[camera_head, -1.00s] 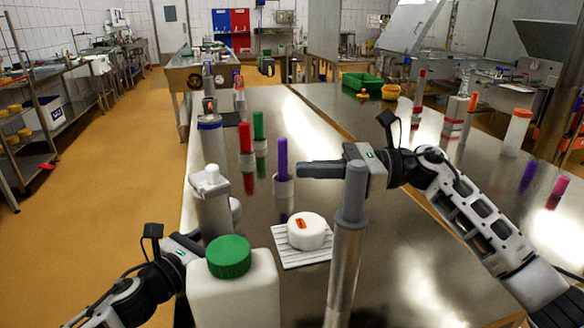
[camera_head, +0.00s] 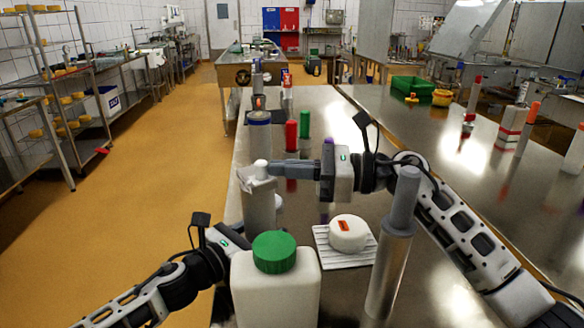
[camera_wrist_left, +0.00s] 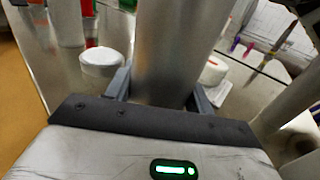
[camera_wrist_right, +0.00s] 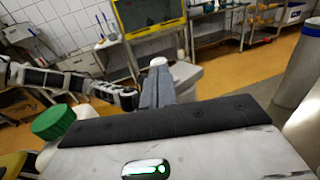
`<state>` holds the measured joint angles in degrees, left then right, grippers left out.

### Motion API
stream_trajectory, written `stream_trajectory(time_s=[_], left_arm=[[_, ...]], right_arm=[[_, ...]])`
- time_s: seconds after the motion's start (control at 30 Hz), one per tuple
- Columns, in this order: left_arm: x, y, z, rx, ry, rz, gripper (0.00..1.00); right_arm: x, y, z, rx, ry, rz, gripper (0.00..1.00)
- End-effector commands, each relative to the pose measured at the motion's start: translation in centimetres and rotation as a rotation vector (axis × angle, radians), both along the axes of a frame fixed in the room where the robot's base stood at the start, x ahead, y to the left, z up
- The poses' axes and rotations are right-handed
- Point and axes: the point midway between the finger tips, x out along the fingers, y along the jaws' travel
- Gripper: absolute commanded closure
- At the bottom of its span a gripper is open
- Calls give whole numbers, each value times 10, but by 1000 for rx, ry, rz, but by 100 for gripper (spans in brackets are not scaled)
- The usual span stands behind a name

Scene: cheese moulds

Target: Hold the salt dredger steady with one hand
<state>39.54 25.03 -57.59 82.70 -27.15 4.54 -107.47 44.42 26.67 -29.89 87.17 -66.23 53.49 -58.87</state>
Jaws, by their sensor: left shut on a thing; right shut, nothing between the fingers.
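The salt dredger (camera_head: 258,208), a grey metal cylinder with a white top (camera_head: 260,170), stands upright at the near left of the bench. My left gripper (camera_wrist_left: 160,90) is shut around its body in the left wrist view, one finger on each side. In the head view a white bottle hides those fingertips and the dredger's lower part. My right gripper (camera_head: 272,170) is shut and empty, its fingers pointing left at the dredger's white top. In the right wrist view the white top (camera_wrist_right: 158,62) shows just beyond the fingertips (camera_wrist_right: 157,80); I cannot tell whether they touch.
The white bottle with a green cap (camera_head: 275,290) stands close in front. A white cheese (camera_head: 348,233) with an orange label sits on a slatted mat (camera_head: 340,259). A tall metal cylinder (camera_head: 390,265) stands right of it. Red (camera_head: 291,134) and green (camera_head: 305,124) items stand behind.

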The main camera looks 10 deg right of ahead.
Motion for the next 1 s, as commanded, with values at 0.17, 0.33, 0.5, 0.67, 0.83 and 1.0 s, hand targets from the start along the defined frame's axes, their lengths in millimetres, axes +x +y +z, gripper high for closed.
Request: stream_trajectory(time_s=[0.17, 0.33, 0.5, 0.67, 0.83, 1.0], left_arm=[[0, 0, -1, 0, 1, -1, 79], [-1, 0, -1, 1, 1, -1, 79], [-1, 0, -1, 1, 0, -1, 79], [-1, -1, -1, 3, -2, -2, 79], [-1, -1, -1, 3, -2, -4, 79], [-2, -2, -1, 3, -2, -6, 79]], right_arm=[[5, 2, 1, 2, 0, 0, 100], [29, 12, 1, 2, 0, 0, 100], [46, 19, 1, 2, 0, 0, 100], [50, 21, 0, 1, -1, 1, 100], [50, 21, 0, 1, -1, 1, 100], [49, 18, 0, 1, -1, 0, 100]])
